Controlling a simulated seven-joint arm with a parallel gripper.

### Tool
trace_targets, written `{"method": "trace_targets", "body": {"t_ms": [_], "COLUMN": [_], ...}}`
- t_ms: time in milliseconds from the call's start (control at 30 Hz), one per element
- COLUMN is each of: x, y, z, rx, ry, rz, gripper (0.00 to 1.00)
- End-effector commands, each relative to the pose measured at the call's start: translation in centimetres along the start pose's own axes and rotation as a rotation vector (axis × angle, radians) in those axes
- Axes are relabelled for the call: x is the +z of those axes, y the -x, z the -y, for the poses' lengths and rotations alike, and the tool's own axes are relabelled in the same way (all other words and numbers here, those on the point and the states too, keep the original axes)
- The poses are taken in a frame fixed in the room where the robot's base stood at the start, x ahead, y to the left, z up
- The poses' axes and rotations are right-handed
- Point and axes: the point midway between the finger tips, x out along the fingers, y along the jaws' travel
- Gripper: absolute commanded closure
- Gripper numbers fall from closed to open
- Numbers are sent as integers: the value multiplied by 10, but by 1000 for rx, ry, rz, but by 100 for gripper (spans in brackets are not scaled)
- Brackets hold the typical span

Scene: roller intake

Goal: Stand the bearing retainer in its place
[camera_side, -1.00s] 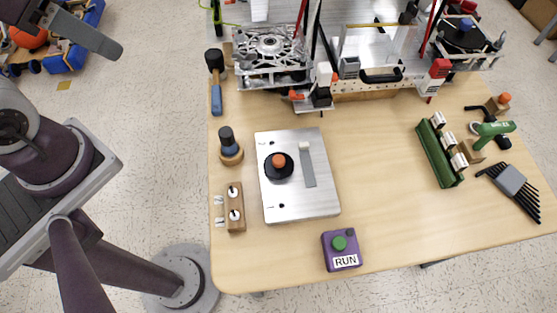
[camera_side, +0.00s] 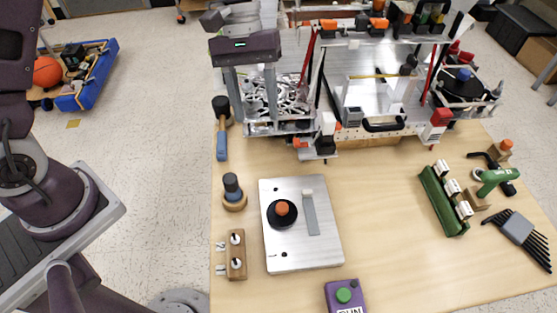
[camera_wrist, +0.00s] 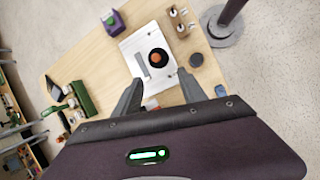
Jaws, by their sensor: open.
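The bottle also shows small beside the right finger in the wrist view (camera_wrist: 195,60). My gripper (camera_side: 254,121) is open and empty, fingers pointing down in front of the metal mechanism at the back. It is above and behind the bottle, apart from it. In the wrist view the gripper (camera_wrist: 160,76) has a wide gap between its fingers.
A metal plate (camera_side: 325,255) carries a black disc with an orange knob (camera_side: 282,209) and a grey strip. A wooden block with two white pieces (camera_side: 237,266), a blue-handled mallet (camera_side: 222,146) and a purple RUN box (camera_side: 343,296) lie around it.

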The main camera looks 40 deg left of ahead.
Motion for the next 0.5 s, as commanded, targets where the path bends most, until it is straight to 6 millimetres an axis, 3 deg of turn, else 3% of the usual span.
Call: {"method": "trace_targets", "body": {"t_ms": [33,100,200,300,500], "x": [-16,-33,-46,-51,-48], "y": [-32,-72,-115,-139,-158], "z": [-6,-13,-16,-16,-16], "rx": [-9,-13,-22,-27,-30], "ry": [65,151,241,290,303], "rz": [79,168,255,299,312], "gripper": [51,51,51,51,51]}}
